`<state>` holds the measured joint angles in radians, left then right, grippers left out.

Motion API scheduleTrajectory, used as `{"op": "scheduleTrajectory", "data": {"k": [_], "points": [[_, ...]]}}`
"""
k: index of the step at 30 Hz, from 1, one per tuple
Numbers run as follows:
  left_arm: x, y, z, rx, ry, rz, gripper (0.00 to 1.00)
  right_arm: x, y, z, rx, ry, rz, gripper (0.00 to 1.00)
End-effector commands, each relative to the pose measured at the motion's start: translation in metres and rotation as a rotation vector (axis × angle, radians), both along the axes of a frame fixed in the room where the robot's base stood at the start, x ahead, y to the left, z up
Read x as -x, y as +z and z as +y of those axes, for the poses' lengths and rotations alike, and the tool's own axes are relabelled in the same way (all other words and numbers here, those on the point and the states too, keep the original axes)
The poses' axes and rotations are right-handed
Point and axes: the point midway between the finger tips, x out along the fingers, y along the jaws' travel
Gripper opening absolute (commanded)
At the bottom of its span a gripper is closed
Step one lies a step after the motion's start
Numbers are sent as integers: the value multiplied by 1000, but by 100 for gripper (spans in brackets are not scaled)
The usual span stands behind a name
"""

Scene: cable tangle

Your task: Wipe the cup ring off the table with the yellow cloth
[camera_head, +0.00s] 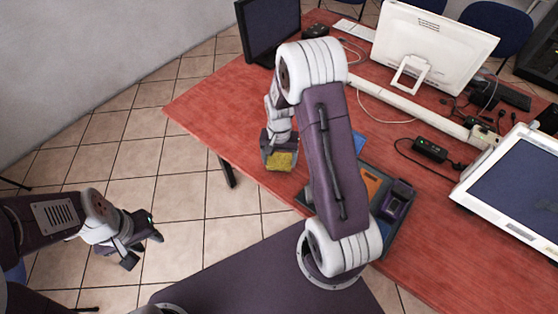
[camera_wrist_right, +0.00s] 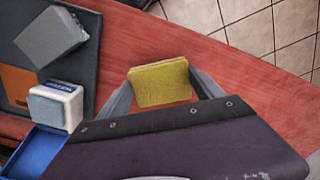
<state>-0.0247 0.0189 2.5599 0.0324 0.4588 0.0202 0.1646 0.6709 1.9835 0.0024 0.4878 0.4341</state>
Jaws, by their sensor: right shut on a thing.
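The yellow cloth (camera_head: 283,161) is a folded pad near the left front edge of the red table (camera_head: 215,100). My right gripper (camera_head: 276,148) is shut on it, with the cloth between its fingers in the right wrist view (camera_wrist_right: 160,83). I cannot tell whether the cloth touches the table top. No cup ring shows in either view; my right arm and the cloth hide part of the table. My left gripper (camera_head: 146,247) is open and empty, over the tiled floor to the left of the table.
A dark tray (camera_head: 402,238) with a dark device (camera_head: 396,203) and an orange item (camera_head: 371,184) lies right of my right arm. A white monitor (camera_head: 432,45), a dark monitor (camera_head: 270,27) and cables stand behind. The table's left part is clear.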

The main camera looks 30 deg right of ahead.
Motion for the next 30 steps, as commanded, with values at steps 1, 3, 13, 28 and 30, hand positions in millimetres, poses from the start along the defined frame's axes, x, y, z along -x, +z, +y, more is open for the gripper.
{"op": "scheduleTrajectory", "data": {"k": [1, 3, 13, 28, 30], "points": [[0, 9, 0, 0, 0, 0, 36, -1, 9, 0, 1, 0, -1, 38], [0, 15, 0, 0, 0, 0, 36, -1, 16, -1, 1, 1, -1, 38], [0, 43, 0, 0, 0, 0, 36, -4, 45, -3, 1, 4, -1, 38], [0, 48, 0, 0, 0, 0, 36, -5, 50, -3, 1, 5, -1, 38], [0, 48, 0, 0, 0, 0, 36, -5, 50, -3, 1, 5, -1, 38]]}}
